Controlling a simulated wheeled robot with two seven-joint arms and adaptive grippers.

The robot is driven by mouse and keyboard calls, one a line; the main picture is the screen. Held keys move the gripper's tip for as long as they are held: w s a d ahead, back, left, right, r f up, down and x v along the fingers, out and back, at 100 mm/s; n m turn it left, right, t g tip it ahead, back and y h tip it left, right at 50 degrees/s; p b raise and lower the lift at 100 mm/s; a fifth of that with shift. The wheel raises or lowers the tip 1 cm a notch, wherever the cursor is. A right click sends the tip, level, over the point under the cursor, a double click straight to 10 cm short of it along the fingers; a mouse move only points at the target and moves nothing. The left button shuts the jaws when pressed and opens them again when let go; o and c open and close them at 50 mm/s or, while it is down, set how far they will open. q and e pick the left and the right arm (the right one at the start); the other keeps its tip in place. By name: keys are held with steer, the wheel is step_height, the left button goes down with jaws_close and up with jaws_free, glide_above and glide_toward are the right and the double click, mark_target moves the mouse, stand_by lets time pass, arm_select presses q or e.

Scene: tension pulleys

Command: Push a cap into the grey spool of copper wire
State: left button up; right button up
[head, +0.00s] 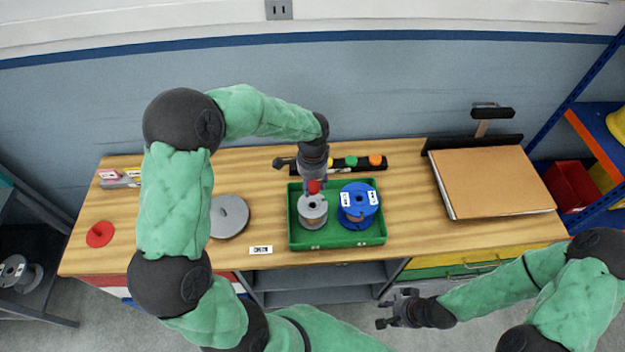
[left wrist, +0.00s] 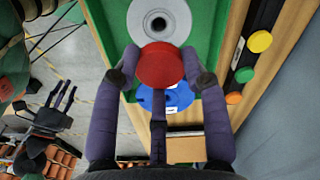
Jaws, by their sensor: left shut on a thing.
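The grey spool of copper wire (head: 313,219) stands upright in the left part of a green tray (head: 352,242). Its flange and dark centre hole show at the top of the left wrist view (left wrist: 178,27). My left gripper (head: 314,181) is shut on a red cap (left wrist: 160,66), which also shows in the head view (head: 314,187). The cap is held above the tray, close to the grey spool's hole and apart from it as far as I can see. My right gripper (head: 397,309) is open and empty in front of the table.
A blue spool (head: 358,212) stands to the right of the grey one. Behind the tray is a black holder (head: 366,163) with green (head: 351,161) and orange caps (head: 375,160). A grey disc (head: 229,216) lies left.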

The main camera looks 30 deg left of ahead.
arm_select(q)
steer(key=b, duration=0.5)
glide_above(313, 201)
steer(key=s, duration=0.1)
steer(key=shift+s+d+f, duration=0.1)
steer(key=shift+d+f, duration=0.05)
steer(key=shift+f, duration=1.55)
steer(key=shift+d+f, duration=0.1)
steer(key=shift+f, duration=1.7)
steer(key=shift+f, duration=0.2)
steer(key=shift+f, duration=0.15)
steer(key=shift+f+b, duration=0.9)
steer(key=shift+f, duration=0.1)
